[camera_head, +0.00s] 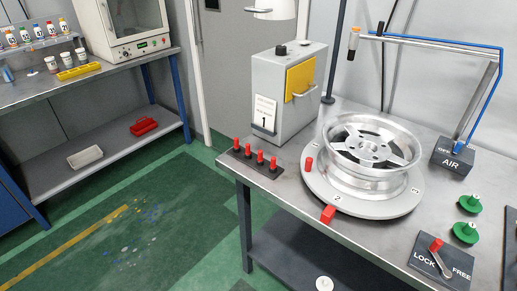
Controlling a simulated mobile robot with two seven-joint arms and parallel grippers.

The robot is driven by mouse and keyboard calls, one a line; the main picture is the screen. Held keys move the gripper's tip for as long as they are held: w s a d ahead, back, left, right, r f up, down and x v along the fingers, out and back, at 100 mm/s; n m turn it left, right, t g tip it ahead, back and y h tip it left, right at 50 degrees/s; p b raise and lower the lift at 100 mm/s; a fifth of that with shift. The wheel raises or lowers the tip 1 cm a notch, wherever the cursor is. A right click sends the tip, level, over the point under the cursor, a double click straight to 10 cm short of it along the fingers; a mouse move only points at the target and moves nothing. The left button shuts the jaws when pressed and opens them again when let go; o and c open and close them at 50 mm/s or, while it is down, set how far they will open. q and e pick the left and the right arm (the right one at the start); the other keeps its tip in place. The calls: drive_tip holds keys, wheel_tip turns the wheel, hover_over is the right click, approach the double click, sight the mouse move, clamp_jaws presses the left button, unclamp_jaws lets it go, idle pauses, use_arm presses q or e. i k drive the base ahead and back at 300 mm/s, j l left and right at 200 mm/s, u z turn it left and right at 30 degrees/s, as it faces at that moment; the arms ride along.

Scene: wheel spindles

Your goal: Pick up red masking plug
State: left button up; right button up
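Several red masking plugs (260,157) stand upright in a row in a dark rack (252,165) near the left front edge of the metal table. Another red cylindrical piece (309,164) stands on the round turntable (312,184), just left of the silver wheel (371,155); it looks like a plug of the same kind. Neither of my grippers is in view.
A grey box with a yellow panel (299,79) stands behind the rack. Green knobbed discs (466,232), a LOCK/FREE lever plate (441,262) and an AIR box (454,155) with a blue-hosed arm occupy the right side. Bare tabletop (285,190) lies between rack and turntable.

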sight(273, 166)
drive_tip(key=i+j+z, duration=0.55)
drive_tip(key=i+j, duration=0.15)
drive_tip(key=j, duration=0.15)
drive_tip(key=z, duration=1.35)
